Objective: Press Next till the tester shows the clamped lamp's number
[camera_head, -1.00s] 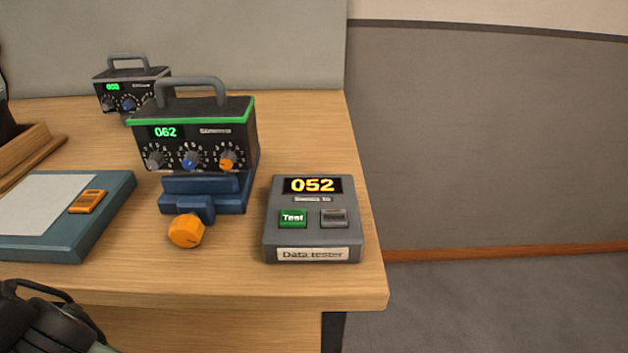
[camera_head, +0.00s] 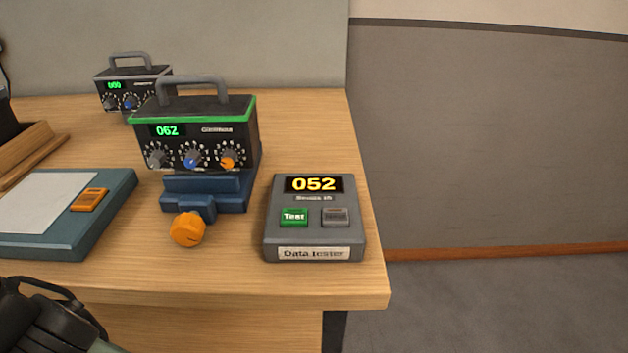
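The data tester (camera_head: 315,239) is a grey box near the right front of the desk. Its display (camera_head: 314,185) shows 052 in yellow. It has a green Test button (camera_head: 294,217) on the left and a grey button (camera_head: 335,217) on the right, whose label is too small to read. The clamped lamp unit (camera_head: 196,135) is black with a green top edge, sits in a blue clamp (camera_head: 204,192), and its display shows 062 in green. The dark piece at the lower left is part of my arm; my gripper's fingers are not in view.
An orange knob (camera_head: 187,229) sticks out in front of the clamp. A second black unit (camera_head: 131,90) stands behind. A blue-grey board (camera_head: 60,240) with paper and an orange piece lies at left, near a wooden tray (camera_head: 35,150). The desk ends just right of the tester.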

